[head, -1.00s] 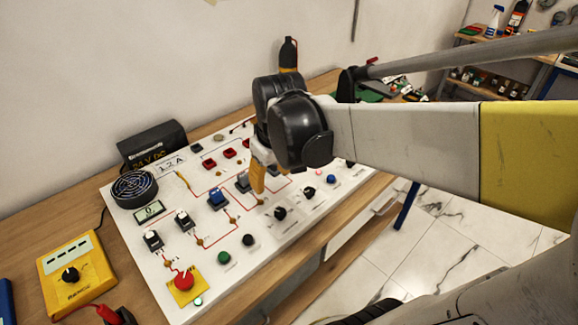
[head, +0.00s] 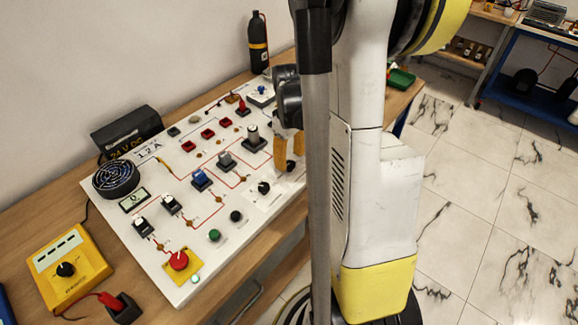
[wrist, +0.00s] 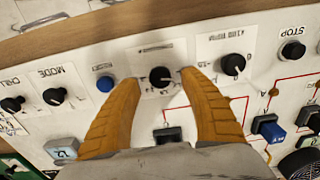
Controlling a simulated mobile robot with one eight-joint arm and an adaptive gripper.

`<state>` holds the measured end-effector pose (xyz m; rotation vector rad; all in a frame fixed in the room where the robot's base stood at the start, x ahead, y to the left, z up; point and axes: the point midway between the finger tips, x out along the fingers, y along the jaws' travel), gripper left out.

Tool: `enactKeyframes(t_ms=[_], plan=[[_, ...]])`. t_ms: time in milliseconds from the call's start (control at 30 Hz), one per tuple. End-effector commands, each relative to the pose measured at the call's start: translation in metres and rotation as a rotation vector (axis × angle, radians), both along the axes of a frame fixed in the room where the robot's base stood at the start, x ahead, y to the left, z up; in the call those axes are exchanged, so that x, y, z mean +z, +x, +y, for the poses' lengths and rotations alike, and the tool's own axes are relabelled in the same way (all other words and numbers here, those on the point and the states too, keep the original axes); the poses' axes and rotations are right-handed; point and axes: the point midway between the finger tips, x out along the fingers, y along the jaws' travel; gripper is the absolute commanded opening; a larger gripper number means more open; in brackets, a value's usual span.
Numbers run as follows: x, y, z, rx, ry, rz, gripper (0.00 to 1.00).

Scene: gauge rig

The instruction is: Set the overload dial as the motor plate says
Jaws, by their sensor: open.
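A white panel (head: 190,290) on the wooden bench carries several dials. In the wrist view, my gripper (wrist: 160,78) is open, its two orange fingers on either side of a black dial (wrist: 160,77), with gaps to it. That dial shows in the head view (head: 291,165), just below the fingertips. A second black dial (wrist: 233,64) is right of the fingers in the wrist view and nearer in the head view (head: 264,187). Their printed labels are too small to read surely. A plate reading "1.2 A" (head: 149,151) is at the panel's far left.
A black fan (head: 117,178), blue and grey blocks, a red emergency button (head: 178,261) and green button (head: 214,235) are on the panel. In the wrist view, a blue button (wrist: 105,83) and the MODE knob (wrist: 54,96) lie left of my fingers. A yellow meter (head: 70,265) stands left.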

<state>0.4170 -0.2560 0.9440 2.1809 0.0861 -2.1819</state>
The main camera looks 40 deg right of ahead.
Motion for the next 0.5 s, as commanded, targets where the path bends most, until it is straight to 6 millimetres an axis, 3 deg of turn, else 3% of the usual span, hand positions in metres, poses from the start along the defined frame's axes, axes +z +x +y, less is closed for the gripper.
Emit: enactKeyframes(t_ms=[167, 500], plan=[[-0.02, 0.0, 0.0, 0.0, 0.0, 0.0, 0.52], [-0.022, 0.0, 0.0, 0.0, 0.0, 0.0, 0.5]])
